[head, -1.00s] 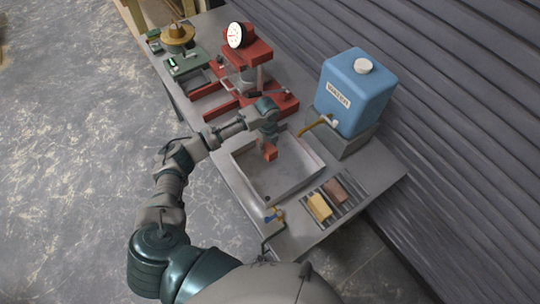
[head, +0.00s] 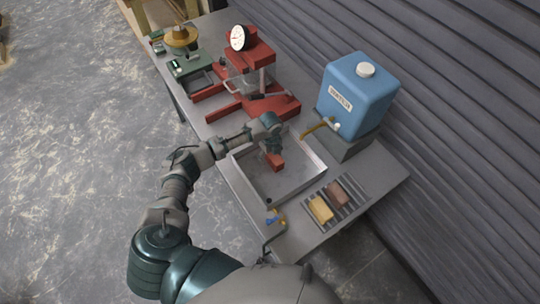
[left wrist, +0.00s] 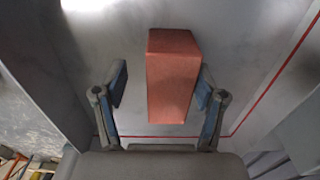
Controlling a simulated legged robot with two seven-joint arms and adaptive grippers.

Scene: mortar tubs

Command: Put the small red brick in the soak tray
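The small red brick (head: 276,162) is inside the grey metal soak tray (head: 308,184), toward its far left part. In the left wrist view the brick (left wrist: 173,88) sits between the two fingers of my left gripper (left wrist: 160,87). The fingers are spread. A clear gap shows between the left finger and the brick; the right finger is close to the brick's side, and I cannot tell if it touches. My left gripper (head: 272,150) reaches down into the tray from above. The brick appears to be at the tray floor. My right gripper is not in view.
A blue water container (head: 357,95) with a tap stands behind the tray. A rack (head: 345,208) with a yellow and a brown block (head: 339,193) is at the tray's right. A red press with a dial (head: 238,38) stands at the back left. A red line runs along the tray wall.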

